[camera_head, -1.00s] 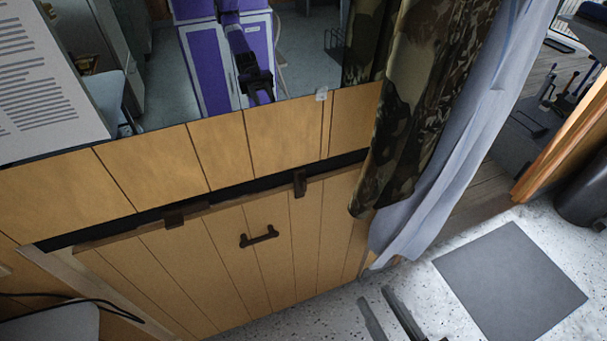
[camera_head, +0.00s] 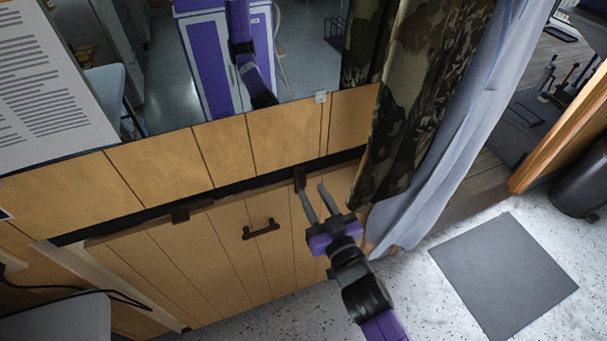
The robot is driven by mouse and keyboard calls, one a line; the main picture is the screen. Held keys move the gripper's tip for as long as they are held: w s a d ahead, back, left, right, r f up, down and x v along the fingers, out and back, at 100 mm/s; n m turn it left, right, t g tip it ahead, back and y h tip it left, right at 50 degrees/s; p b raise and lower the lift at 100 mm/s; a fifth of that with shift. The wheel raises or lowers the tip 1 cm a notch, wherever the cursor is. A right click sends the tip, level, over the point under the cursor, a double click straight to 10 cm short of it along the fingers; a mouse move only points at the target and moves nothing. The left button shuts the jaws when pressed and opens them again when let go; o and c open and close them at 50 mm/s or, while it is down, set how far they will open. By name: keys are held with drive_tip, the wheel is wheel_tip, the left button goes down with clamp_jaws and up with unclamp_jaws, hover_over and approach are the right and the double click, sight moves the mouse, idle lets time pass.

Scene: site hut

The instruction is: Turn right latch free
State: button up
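The right latch (camera_head: 299,178) is a small dark piece at the top edge of a wooden plank panel (camera_head: 205,255). It looks upright, but its lower part is partly covered by my gripper. My gripper (camera_head: 312,189) is purple and grey, with two thin fingers apart and nothing visible between them. The left fingertip overlaps the latch in the picture; I cannot tell whether they touch. The right fingertip is to the right of the latch. A similar left latch (camera_head: 179,215) sits farther left on the same edge. A dark handle (camera_head: 261,230) is on the panel below.
A camouflage curtain (camera_head: 408,110) and a pale blue curtain (camera_head: 455,130) hang close to the right of my gripper. A mirror-like pane (camera_head: 180,85) is above the planks. A grey mat (camera_head: 503,273) lies on the speckled floor. A black cable (camera_head: 75,291) is at lower left.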

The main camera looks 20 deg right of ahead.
sight(305, 179)
drive_tip(key=w, duration=0.6)
drive_tip(key=shift+w+d, duration=0.1)
drive_tip(key=shift+w, duration=0.3)
clamp_jaws()
idle(1.1)
